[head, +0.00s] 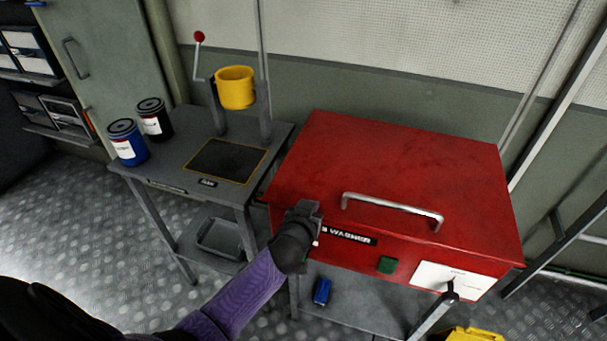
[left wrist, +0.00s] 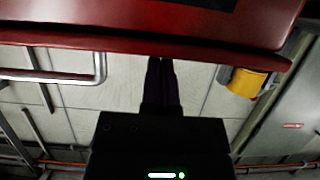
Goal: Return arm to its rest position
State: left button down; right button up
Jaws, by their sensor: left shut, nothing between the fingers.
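My left arm, in a purple sleeve, reaches up from the bottom of the head view. My left gripper (head: 303,210) is in front of the left front corner of the red parts washer (head: 400,165) and covers part of its label (head: 347,235). Whether it touches the washer, I cannot tell. In the left wrist view the gripper fingers (left wrist: 161,66) are together and empty, just below the red washer edge (left wrist: 140,30). The washer lid is down, with a metal handle (head: 392,207) on it. My right gripper is not in view.
A grey bench (head: 180,160) at left carries a blue can (head: 128,143), a black can (head: 154,119) and a yellow cup (head: 236,88) on a stand. A blue object (head: 322,291) lies on the shelf under the washer. Open floor (head: 75,215) lies at left.

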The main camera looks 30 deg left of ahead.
pick_arm(q)
jog(key=w+r+p+v, duration=0.15)
jog(key=p+v, duration=0.25)
jog(key=v, duration=0.7)
jog(key=s+d+f+m+g+h+b, duration=0.1)
jog(key=s+f+g, duration=0.2)
jog(key=s+f, duration=0.5)
jog(key=s+d+f+m+g+h+b, duration=0.1)
jog(key=s+d+f+m+g, duration=0.2)
jog(key=f, duration=1)
jog(key=s+f+g, duration=0.3)
jog(key=s+f, duration=0.2)
jog(key=s, duration=0.7)
jog(key=s+f+m+g+b, duration=0.1)
jog(key=s+f+g, duration=0.3)
jog(key=s, duration=0.8)
jog(key=shift+s+a+f, duration=0.2)
jog(key=shift+a+f, duration=0.25)
jog(key=shift+f, duration=0.5)
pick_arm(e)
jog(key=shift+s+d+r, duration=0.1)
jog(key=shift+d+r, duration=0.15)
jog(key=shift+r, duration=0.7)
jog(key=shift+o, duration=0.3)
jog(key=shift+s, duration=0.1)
